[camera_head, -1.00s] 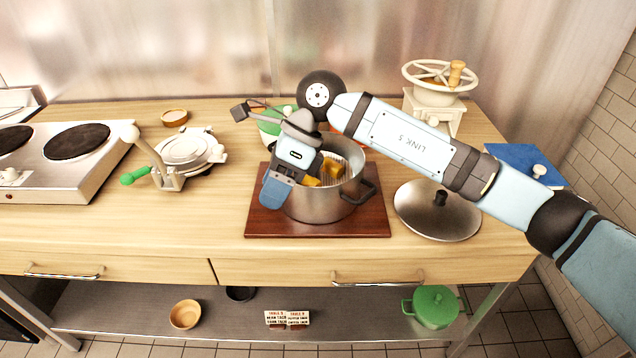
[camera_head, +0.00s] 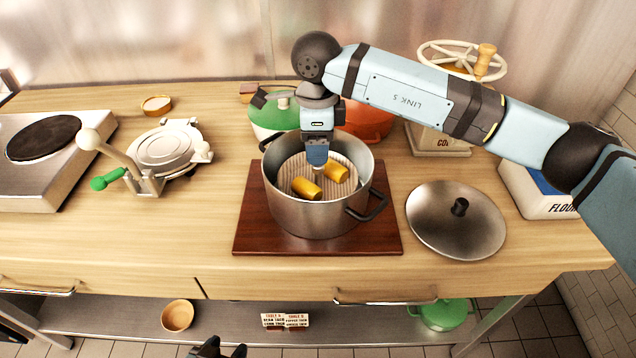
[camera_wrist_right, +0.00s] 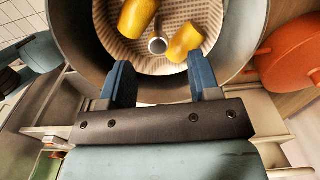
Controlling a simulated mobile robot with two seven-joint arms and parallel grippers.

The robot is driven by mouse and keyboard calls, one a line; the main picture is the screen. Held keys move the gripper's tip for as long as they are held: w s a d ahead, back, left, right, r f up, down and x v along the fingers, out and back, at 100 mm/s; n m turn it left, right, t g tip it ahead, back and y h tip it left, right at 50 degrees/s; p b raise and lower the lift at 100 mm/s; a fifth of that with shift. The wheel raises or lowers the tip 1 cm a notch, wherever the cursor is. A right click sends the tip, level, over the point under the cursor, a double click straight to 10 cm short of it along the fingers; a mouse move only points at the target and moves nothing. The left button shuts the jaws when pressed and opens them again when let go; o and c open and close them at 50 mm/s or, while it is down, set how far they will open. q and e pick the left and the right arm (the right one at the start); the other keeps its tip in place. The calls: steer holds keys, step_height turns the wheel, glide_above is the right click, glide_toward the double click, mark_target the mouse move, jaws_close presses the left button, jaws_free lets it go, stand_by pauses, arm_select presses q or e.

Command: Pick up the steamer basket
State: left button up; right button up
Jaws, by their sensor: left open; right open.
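The steamer basket (camera_head: 308,166), a pale ribbed round insert, sits inside the steel pot (camera_head: 318,218). Two yellow corn-like pieces (camera_head: 306,188) lie on it. In the right wrist view the basket (camera_wrist_right: 178,12) shows a small round central post (camera_wrist_right: 157,45). My right gripper (camera_head: 317,164) points down into the pot over the basket, hiding part of it. In the wrist view its two blue fingers (camera_wrist_right: 160,78) are apart with nothing between them, and the post appears just beyond their tips. My left gripper (camera_head: 218,348) shows only as a dark tip at the bottom edge, open.
The pot stands on a dark red board (camera_head: 250,240). A steel lid (camera_head: 455,228) lies to its right. A green pot (camera_head: 270,118) and an orange pot (camera_head: 368,122) are close behind. A waffle-iron-like press (camera_head: 165,150) and a hob (camera_head: 40,180) stand left. Counter is free between press and board.

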mark_target(318, 182)
steer(key=shift+s+d+f+p, duration=0.1)
steer(key=shift+f+p, duration=0.2)
steer(key=shift+f, duration=2.55)
jaws_close()
